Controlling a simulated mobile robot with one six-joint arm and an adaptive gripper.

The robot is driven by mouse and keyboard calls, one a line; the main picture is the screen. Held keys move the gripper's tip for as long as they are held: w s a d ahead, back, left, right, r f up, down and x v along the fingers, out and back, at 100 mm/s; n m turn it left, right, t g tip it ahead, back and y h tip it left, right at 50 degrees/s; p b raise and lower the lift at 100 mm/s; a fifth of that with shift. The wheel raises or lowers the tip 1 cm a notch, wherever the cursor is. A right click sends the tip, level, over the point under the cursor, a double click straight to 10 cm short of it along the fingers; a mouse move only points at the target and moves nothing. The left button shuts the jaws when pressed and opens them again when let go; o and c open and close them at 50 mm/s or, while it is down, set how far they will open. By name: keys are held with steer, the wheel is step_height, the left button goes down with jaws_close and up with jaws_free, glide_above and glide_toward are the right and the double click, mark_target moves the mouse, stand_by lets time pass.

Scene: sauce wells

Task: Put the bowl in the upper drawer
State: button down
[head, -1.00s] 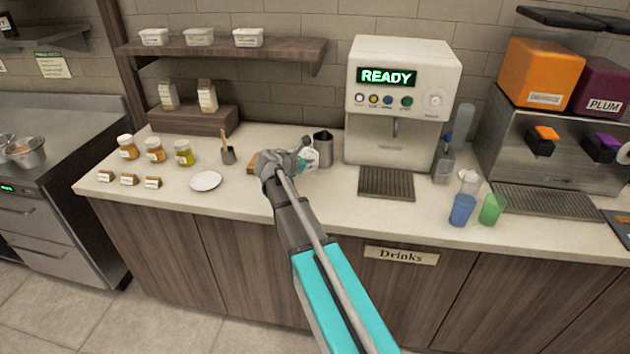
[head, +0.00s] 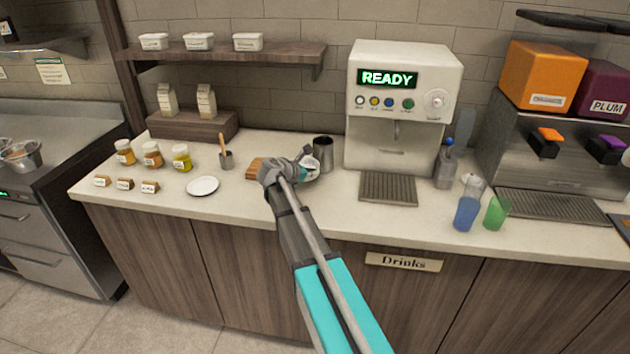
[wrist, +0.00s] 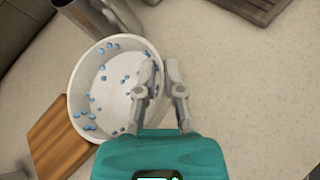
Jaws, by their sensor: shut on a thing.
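The bowl (wrist: 112,82) is white with blue dots and fills the left of the wrist view. My gripper (wrist: 160,72) is shut on its right rim, one finger inside and one outside. In the head view my gripper (head: 300,168) is over the counter, and the bowl is mostly hidden behind it. I cannot tell whether the bowl touches the counter. The upper drawer (head: 22,229) is in the steel unit at the far left and looks closed. A lower drawer is beneath it.
A wooden board (head: 256,169) and a steel cup (head: 323,153) are close to my gripper. A white plate (head: 203,186), a utensil pot (head: 226,160) and several jars stand to the left. The drinks machine (head: 402,110) is to the right. The floor before the drawers looks clear.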

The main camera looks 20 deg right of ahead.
mark_target(308, 180)
steer(key=shift+w+d+f+b, duration=0.2)
steer(key=shift+w+f+b, duration=0.2)
steer(key=shift+f+b, duration=0.2)
steer(key=shift+s+f+b, duration=0.1)
steer(key=shift+f+b, duration=1.15)
steer(key=shift+f, duration=0.1)
steer(key=c, duration=0.8)
jaws_free()
steer(key=shift+o, duration=0.2)
steer(key=shift+s+a+r, duration=0.1)
steer(key=shift+a+r, duration=0.1)
steer(key=shift+a, duration=0.05)
steer(key=p+v, duration=0.5)
steer(key=v, duration=0.6)
steer(key=shift+a, duration=0.2)
